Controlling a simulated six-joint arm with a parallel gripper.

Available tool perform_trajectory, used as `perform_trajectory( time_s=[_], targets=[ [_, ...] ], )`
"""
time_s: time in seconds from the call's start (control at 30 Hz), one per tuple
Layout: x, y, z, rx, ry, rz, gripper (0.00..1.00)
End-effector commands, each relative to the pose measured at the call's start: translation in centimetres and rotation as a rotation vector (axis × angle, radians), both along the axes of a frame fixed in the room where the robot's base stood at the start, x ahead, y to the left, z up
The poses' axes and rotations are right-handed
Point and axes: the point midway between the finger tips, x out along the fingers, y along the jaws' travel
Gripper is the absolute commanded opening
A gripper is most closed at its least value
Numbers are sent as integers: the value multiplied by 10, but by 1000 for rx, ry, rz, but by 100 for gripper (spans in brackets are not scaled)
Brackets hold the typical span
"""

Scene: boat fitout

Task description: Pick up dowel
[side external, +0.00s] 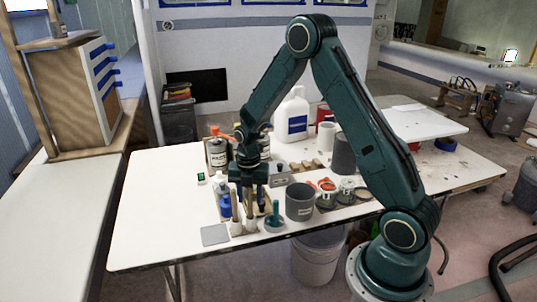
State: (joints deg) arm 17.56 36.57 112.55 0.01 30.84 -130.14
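My gripper (250,195) points down over a small wooden tray (222,208) on the white table. Its dark fingers are small in the side external view and overlap the things in the tray, so I cannot tell whether they are open or hold anything. Two pale, upright, dowel-like pieces, a left one (236,228) and a right one (251,226), stand at the tray's front edge, below the gripper in the picture. I cannot tell for sure which piece is the dowel. Part of the tray's inside is hidden by the gripper.
Blue-capped bottles (225,205) stand at the tray's left. A green-handled tool (275,212) stands in a small dish to the right, beside a grey cup (299,202). A grey square plate (215,235) lies in front. The table's left side (160,210) is clear.

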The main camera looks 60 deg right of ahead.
Motion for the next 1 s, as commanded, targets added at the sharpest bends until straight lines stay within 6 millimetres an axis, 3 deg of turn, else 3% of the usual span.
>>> perform_trajectory(
  time_s=[0.23,0.43,1.0],
  targets=[
    [0,0,0,0,0,0,37],
    [0,0,0,0,0,0,0],
    [1,0,11,-1,-3,0,0]
  ],
)
